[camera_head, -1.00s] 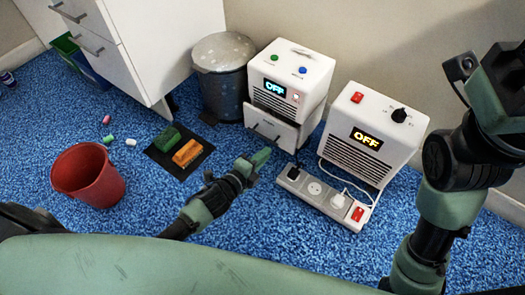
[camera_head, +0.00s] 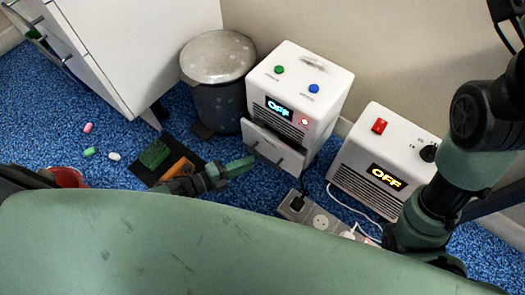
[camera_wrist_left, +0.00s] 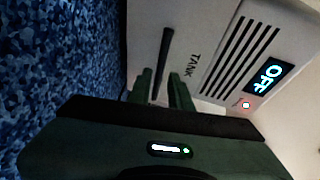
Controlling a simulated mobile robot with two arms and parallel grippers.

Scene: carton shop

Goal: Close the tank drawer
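The tank drawer (camera_head: 261,143) is the low white front of the white appliance (camera_head: 300,84) with green and blue buttons and a lit "OFF" display. It stands out from the body, partly open, with a bar handle. In the left wrist view the drawer front (camera_wrist_left: 205,48) bears the word "TANK" and a dark handle (camera_wrist_left: 162,55). My left gripper (camera_head: 243,165) is just in front of the drawer, low over the carpet. Its fingers (camera_wrist_left: 162,92) show a gap, in line with the handle; I cannot tell whether they touch it. My right gripper is out of view.
A second white appliance (camera_head: 378,150) and a power strip (camera_head: 309,215) with cables are at right. A grey bin (camera_head: 220,88) stands left of the drawer. A dark mat (camera_head: 145,172) with green and orange blocks, a mostly hidden red bucket (camera_head: 67,177) and a white cabinet (camera_head: 150,45) are further left.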

